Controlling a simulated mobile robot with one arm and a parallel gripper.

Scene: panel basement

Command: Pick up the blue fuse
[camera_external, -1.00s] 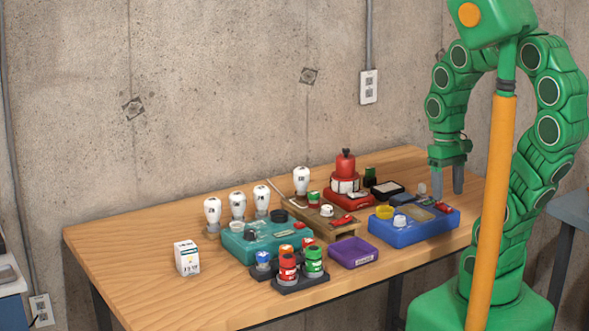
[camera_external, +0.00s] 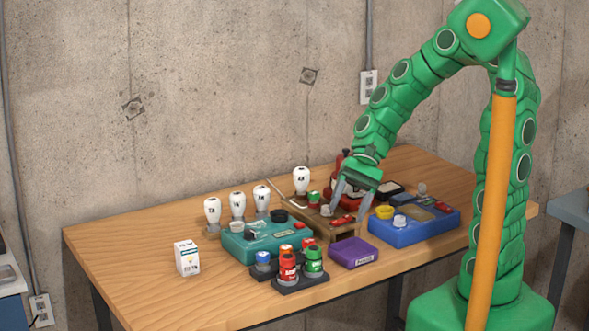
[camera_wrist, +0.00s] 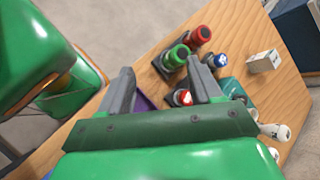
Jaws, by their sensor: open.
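The blue fuse (camera_external: 263,259) stands upright in a dark holder at the front of the table, left of the red and green fuses. It has a pale top and also shows in the wrist view (camera_wrist: 221,61), to the right of my fingers. My gripper (camera_external: 345,214) is open and empty above the middle of the table, to the right of and behind the blue fuse. In the wrist view my gripper (camera_wrist: 160,68) has its two grey fingers spread apart. The fuse is clear of both fingers.
A red fuse (camera_external: 288,268) and a green fuse (camera_external: 314,261) stand close beside the blue one. A teal box (camera_external: 240,250) lies behind, and a purple tray (camera_external: 354,254) to the right. A white box (camera_external: 187,258) stands left. The table's left end is clear.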

